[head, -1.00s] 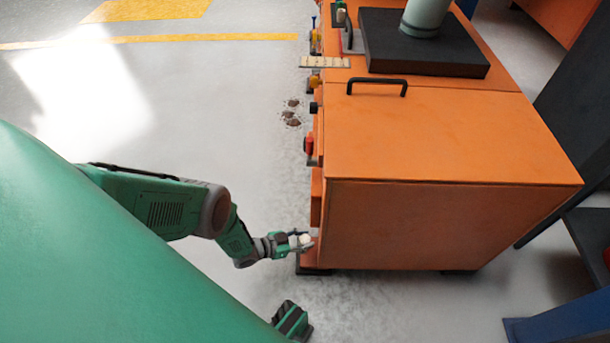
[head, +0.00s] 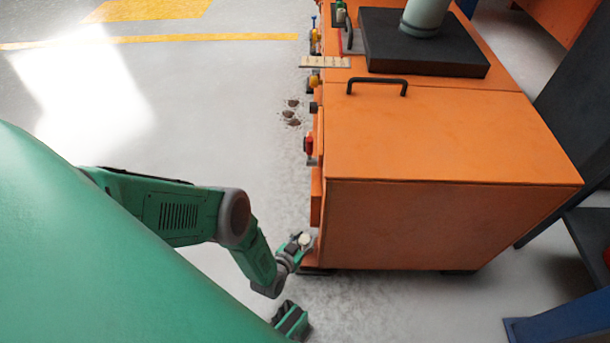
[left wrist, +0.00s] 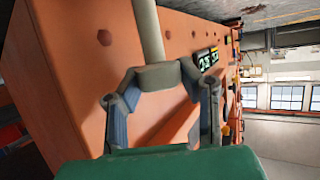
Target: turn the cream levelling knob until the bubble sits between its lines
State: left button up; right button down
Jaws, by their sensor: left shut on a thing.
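The cream levelling knob (head: 305,240) is low at the near left corner of the orange machine. My left gripper (head: 301,243) reaches it from the lower left and is shut on it. In the left wrist view, the two fingers of my left gripper (left wrist: 157,80) close on the sides of the knob (left wrist: 158,75), which looks greyish in shade. A pale shaft (left wrist: 148,30) runs up from it in that picture. I cannot make out the bubble or its lines in either view.
The orange machine (head: 440,220) fills the right side, with a red control (head: 309,145) and other fittings along its left face. A black handle (head: 377,83) stands on its top. Dark debris (head: 290,112) lies on the floor. The floor to the left is clear.

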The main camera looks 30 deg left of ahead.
pick_arm(q)
jog(key=shift+s+f, duration=0.1)
dwell(0.4)
jog(key=o, duration=1.2)
